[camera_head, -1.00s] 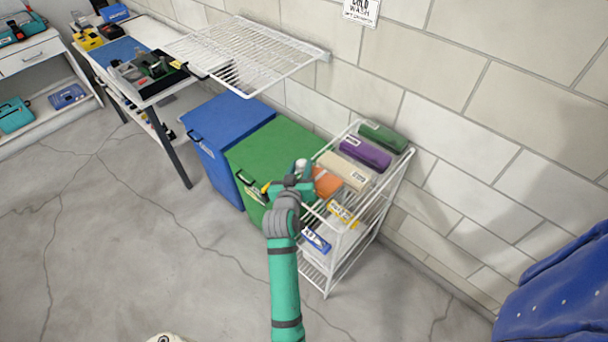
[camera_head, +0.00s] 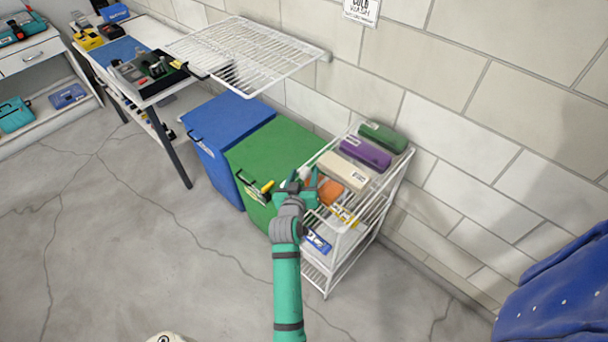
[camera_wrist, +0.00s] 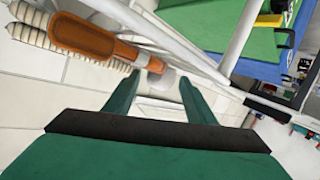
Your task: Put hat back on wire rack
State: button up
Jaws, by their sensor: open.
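My gripper (camera_head: 306,186) is at the left front edge of the white wire rack (camera_head: 333,262), with its fingers apart. In the wrist view the open fingers (camera_wrist: 158,90) have nothing between them. An orange item (camera_head: 330,191) is at the rack's top level, just right of my gripper and partly covered by it. In the wrist view it (camera_wrist: 82,38) lies beyond the left finger, its narrow end near the fingertip. It may be the hat, but I cannot tell its full shape. No other hat is clear.
Beige (camera_head: 343,170), purple (camera_head: 365,153) and green (camera_head: 383,137) bundles fill the rack's top. Green (camera_head: 270,150) and blue (camera_head: 225,122) bins stand left of it. A wire shelf (camera_head: 290,76) juts from the wall above. The floor in front is clear.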

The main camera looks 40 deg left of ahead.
jog(key=v, duration=1.2)
jog(key=shift+d, duration=0.15)
jog(key=s+d+f+m+h, duration=0.1)
jog(key=s+d+f+m, duration=0.15)
jog(key=s+d, duration=0.55)
jog(key=s+d+f+m+h, duration=0.15)
jog(key=s+d+f, duration=0.25)
jog(key=d, duration=0.8)
jog(key=s+d+r+m+t+h, duration=0.1)
jog(key=s+d+r+m+h, duration=0.1)
jog(key=s+d, duration=0.4)
jog(key=s+d+r+m+t+h, duration=0.1)
jog(key=s+d+r+m+h, duration=0.1)
jog(key=s+d+r, duration=0.2)
jog(key=s+d, duration=0.3)
jog(key=s, duration=0.2)
jog(key=shift+d+r, duration=0.2)
jog(key=shift+r, duration=0.1)
jog(key=shift+s, duration=0.1)
